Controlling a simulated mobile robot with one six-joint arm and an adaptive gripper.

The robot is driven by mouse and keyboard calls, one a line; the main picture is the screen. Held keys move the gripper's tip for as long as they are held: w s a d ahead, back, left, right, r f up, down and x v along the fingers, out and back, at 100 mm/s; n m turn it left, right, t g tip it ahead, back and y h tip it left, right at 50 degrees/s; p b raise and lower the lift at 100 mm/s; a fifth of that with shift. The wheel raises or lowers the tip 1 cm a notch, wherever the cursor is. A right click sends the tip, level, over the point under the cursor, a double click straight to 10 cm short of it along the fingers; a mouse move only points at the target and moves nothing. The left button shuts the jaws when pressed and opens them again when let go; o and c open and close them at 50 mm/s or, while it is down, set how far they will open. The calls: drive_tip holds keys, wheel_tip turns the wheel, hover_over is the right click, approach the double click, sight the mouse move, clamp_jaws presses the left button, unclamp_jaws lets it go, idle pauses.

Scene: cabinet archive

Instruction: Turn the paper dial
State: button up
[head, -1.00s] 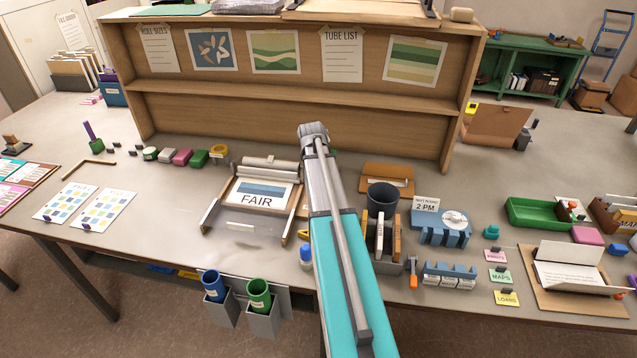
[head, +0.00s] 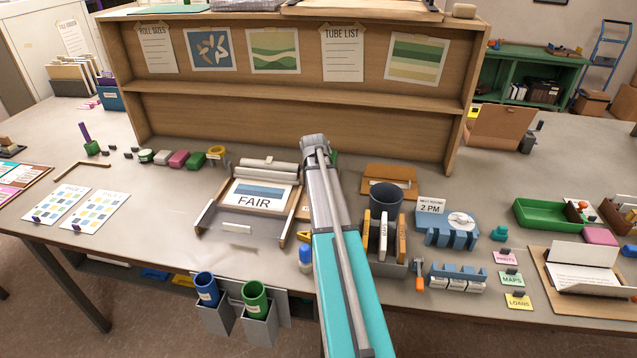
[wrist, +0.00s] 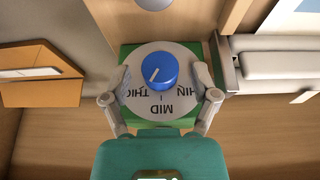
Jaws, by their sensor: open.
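The paper dial has a blue round knob (wrist: 151,73) with a white line, on a pale disc (wrist: 160,108) marked MID in the middle and partly hidden words at both sides. The lettering is upside down in the wrist view. The knob's line points to the lower left. The disc sits on a green block (wrist: 188,47). My gripper (wrist: 163,82) is open, with one finger on each side of the knob, over the disc's edges. Gaps show between the fingers and the knob. In the head view my arm hides the dial; only a green sliver (head: 334,158) shows.
A press with a FAIR sheet (head: 257,197) stands left of my arm. The wooden shelf (head: 290,115) rises behind.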

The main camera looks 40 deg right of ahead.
drive_tip(key=shift+f, duration=0.15)
clamp_jaws()
idle(0.4)
drive_tip(key=shift+w+h, duration=0.1)
drive_tip(key=shift+h, duration=0.2)
drive_tip(key=shift+w+a+f+n+g+h+b, duration=0.15)
drive_tip(key=shift+g+h+b, duration=0.2)
drive_tip(key=shift+g, duration=0.2)
drive_tip(key=shift+f+n+g+h+b, duration=0.15)
drive_tip(key=shift+g+h+b, duration=0.1)
drive_tip(key=shift+g+h, duration=0.25)
drive_tip(key=shift+g+h+b, duration=0.75)
drive_tip(key=shift+g+b, duration=0.1)
drive_tip(key=shift+g, duration=0.1)
drive_tip(key=shift+a+n+g+h+b, duration=0.1)
drive_tip(key=shift+n+g+h+b, duration=0.4)
drive_tip(key=shift+b, duration=0.4)
drive_tip(key=shift+g+h+b, duration=0.45)
drive_tip(key=shift+g+h, duration=0.05)
drive_tip(key=shift+r, duration=0.1)
